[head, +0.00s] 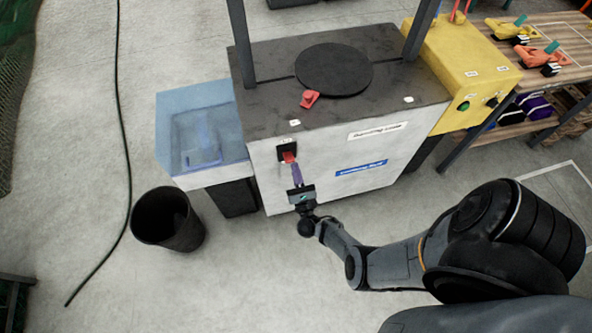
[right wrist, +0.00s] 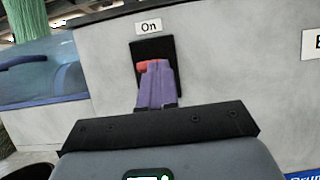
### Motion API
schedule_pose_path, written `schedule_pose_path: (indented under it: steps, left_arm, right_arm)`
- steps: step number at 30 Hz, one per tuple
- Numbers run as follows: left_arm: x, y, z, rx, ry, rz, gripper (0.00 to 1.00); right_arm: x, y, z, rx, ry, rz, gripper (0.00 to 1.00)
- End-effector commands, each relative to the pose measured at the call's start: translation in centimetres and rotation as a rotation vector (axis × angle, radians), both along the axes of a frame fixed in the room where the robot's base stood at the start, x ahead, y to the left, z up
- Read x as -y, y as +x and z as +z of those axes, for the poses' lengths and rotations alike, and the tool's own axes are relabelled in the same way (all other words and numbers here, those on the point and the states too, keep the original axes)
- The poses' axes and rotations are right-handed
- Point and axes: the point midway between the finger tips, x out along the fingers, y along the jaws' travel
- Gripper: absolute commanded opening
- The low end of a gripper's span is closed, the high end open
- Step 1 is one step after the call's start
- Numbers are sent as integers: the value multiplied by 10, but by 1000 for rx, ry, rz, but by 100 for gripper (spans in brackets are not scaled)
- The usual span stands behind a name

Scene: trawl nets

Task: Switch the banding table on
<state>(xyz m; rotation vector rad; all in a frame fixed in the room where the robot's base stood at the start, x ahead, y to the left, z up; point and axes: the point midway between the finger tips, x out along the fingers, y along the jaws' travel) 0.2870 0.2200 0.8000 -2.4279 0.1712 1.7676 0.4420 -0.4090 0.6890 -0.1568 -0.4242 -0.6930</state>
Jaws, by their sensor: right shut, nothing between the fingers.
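The banding table (head: 350,122) is a pale cabinet with a dark top and a round black turntable (head: 334,69). On its front, at the upper left, is a red switch (head: 288,156) on a black plate. In the right wrist view, the switch (right wrist: 142,66) sits below a label reading "On" (right wrist: 149,27). My right gripper (head: 295,167) is shut and empty, with its purple fingers pointing at the switch. In the right wrist view, the fingertips (right wrist: 156,66) cover much of the red part. I cannot tell whether they touch it. My left gripper is not in view.
A small red object (head: 310,98) lies on the tabletop near the turntable. A blue clear-sided bin (head: 190,105) adjoins the cabinet's left side. A black bucket (head: 168,220) stands on the floor. A yellow box (head: 455,70) stands at the right.

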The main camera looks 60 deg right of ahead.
Motion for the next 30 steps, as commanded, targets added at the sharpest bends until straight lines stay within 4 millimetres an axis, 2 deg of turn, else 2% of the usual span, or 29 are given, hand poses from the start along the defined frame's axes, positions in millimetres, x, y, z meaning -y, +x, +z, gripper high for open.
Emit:
schedule_pose_path:
  steps: [11, 17, 21, 30]
  left_arm:
    - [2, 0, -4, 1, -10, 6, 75]
    - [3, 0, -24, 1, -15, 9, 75]
    - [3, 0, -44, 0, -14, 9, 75]
    - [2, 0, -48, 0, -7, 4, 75]
  right_arm:
    - [-1, 0, -5, 1, 1, 0, 0]
    - [-5, -2, -26, 1, 1, 5, 0]
    - [-10, -3, -47, 0, 0, 10, 0]
    - [-46, -46, -68, -2, 0, 12, 0]
